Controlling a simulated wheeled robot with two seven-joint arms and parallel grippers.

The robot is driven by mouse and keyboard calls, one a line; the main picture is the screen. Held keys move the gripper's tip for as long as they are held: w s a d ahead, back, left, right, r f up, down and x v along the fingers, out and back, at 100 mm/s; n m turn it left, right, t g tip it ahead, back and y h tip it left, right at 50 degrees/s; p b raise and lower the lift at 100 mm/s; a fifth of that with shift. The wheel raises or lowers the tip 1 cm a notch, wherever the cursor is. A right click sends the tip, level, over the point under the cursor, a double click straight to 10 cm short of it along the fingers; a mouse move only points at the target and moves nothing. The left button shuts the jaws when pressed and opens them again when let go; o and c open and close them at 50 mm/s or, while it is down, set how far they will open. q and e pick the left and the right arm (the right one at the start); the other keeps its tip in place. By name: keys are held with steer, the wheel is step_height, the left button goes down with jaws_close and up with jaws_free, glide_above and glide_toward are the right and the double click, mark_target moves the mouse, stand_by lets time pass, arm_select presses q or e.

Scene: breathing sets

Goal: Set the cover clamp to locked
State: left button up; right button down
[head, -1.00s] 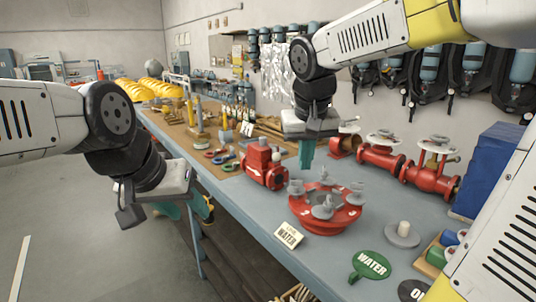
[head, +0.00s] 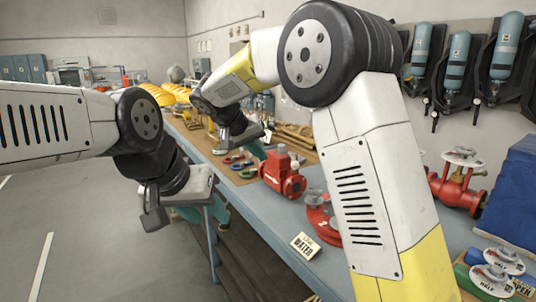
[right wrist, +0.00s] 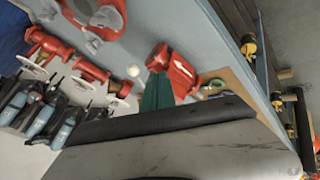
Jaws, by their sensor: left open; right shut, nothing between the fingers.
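A red round cover (head: 318,222) stands on the table, mostly hidden behind my right arm in the head view. The right wrist view shows part of the red cover (right wrist: 97,32) with grey clamp-like pieces (right wrist: 108,16) on it. I cannot tell which piece is the cover clamp or how it is set. My right gripper (head: 259,149) is shut and empty, behind the red valve body (head: 284,178); its teal fingers (right wrist: 157,92) show near that body in the wrist view. My left gripper (head: 203,214) is open and empty beside the table's left edge.
A red valve (head: 458,185) and a blue case (head: 512,195) are at the right. Coloured rings (head: 238,168) lie on a brown board. Breathing sets (head: 455,65) hang on the wall.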

mark_target(294, 167)
steer(key=w+d+f, duration=0.4)
steer(key=d+f, duration=0.1)
steer(key=d, duration=0.2)
steer(key=shift+w, duration=0.25)
steer(key=shift+s+d+n+t+y, duration=0.2)
steer(key=shift+d+n, duration=0.2)
steer(key=shift+d, duration=0.3)
steer(key=shift+s+d+n+t+y, duration=0.1)
steer(key=shift+s+d+n+y, duration=0.1)
steer(key=shift+d+n, duration=0.35)
steer(key=shift+d, duration=0.15)
